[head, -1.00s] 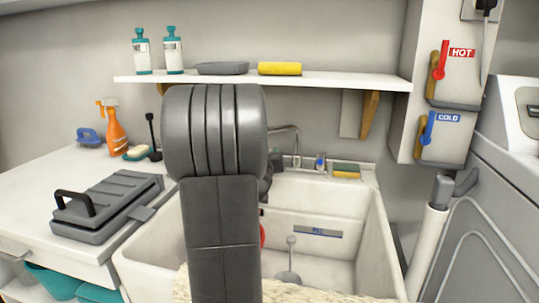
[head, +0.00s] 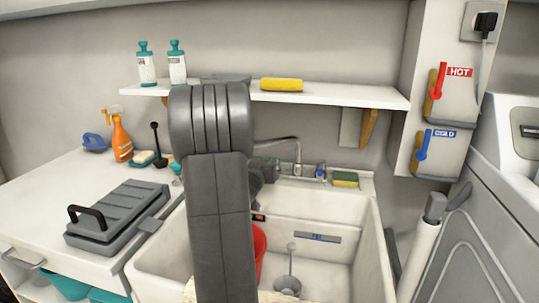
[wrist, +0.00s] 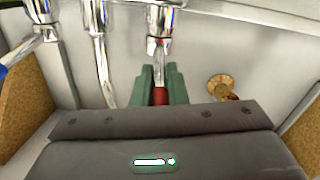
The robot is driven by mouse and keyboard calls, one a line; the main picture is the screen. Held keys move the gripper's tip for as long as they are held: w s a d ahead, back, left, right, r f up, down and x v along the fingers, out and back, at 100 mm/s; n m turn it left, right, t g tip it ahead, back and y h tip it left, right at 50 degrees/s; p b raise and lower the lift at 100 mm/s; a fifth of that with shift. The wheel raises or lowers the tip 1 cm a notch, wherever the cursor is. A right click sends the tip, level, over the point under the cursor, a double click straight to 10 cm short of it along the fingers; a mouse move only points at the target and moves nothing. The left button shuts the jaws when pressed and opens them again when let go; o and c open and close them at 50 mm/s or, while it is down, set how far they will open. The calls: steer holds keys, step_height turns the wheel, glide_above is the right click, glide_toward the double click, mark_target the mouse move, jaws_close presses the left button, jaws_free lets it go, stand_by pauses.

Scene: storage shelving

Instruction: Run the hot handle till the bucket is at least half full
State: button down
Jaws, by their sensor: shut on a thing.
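A red bucket (head: 259,250) stands in the white sink (head: 365,235), mostly hidden behind my arm, so its water level cannot be seen. In the wrist view my gripper (wrist: 159,88) has its green fingers shut on a red handle (wrist: 160,96) below a chrome valve (wrist: 160,40). A blue handle (wrist: 4,72) shows at the left edge, under another chrome valve. A chrome spout (wrist: 97,50) hangs between them. I cannot make out any water running. My gripper is hidden behind my arm in the head view.
Red HOT (head: 438,82) and blue COLD (head: 422,145) levers are on the right wall. A shelf (head: 330,97) with bottles (head: 147,65) and a yellow sponge (head: 281,84) hangs above the sink. A grey case (head: 120,212) lies on the left counter.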

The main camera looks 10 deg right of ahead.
steer(key=shift+a, duration=0.1)
stand_by(0.3)
steer(key=c, duration=1.5)
jaws_free()
steer(key=shift+o, duration=0.2)
steer(key=p+v, duration=0.2)
steer(key=v, duration=1.1)
steer(key=shift+s+a, duration=0.2)
steer(key=shift+a, duration=0.15)
